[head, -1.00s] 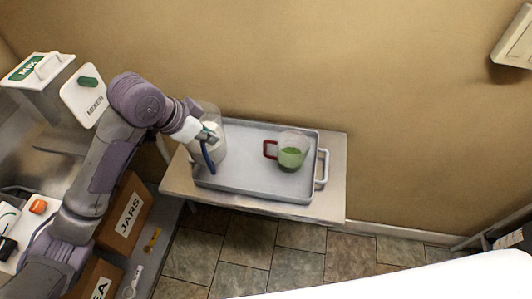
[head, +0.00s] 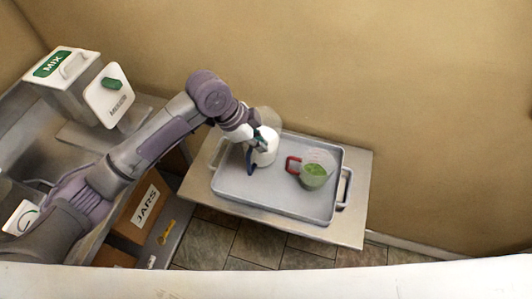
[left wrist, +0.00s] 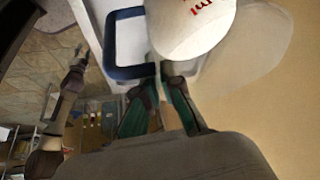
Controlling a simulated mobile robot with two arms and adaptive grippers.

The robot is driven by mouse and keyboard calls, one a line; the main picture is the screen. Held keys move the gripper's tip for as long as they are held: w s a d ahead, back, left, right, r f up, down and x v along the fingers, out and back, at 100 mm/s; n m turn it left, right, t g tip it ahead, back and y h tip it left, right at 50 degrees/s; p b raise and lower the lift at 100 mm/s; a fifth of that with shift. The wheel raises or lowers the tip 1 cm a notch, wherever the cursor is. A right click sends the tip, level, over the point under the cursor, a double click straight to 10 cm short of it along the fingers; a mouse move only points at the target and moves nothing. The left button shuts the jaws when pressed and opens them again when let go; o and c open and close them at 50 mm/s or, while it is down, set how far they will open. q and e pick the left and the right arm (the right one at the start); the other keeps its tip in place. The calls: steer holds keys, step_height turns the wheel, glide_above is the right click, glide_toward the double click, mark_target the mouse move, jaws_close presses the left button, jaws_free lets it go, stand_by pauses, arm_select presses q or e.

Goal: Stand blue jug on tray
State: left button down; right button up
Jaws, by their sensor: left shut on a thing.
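The blue jug (head: 267,151) is a clear jug with white contents and a blue handle (head: 250,166). It is over the left part of the grey tray (head: 256,199); whether its base touches the tray I cannot tell. My left gripper (head: 252,146) is shut on the jug at its handle side. In the left wrist view the fingers (left wrist: 163,92) are at the blue handle (left wrist: 127,72), beside the white contents (left wrist: 190,28) with red lettering.
A clear jug with a red handle and green contents (head: 314,175) stands on the tray's right half. The tray lies on a small table (head: 356,190) against the wall. The mixer (head: 108,95) and a JARS box (head: 146,205) are at left.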

arm_select(q)
step_height(320, 180, down, 6)
steer(key=s+p, duration=0.1)
steer(key=shift+d, duration=0.15)
steer(key=c, duration=1.3)
jaws_free()
steer(key=b+v, duration=0.2)
steer(key=v, duration=1)
steer(key=shift+s+r, duration=0.1)
steer(key=shift+s, duration=0.05)
arm_select(e)
steer(key=s, duration=0.4)
steer(key=shift+f, duration=0.35)
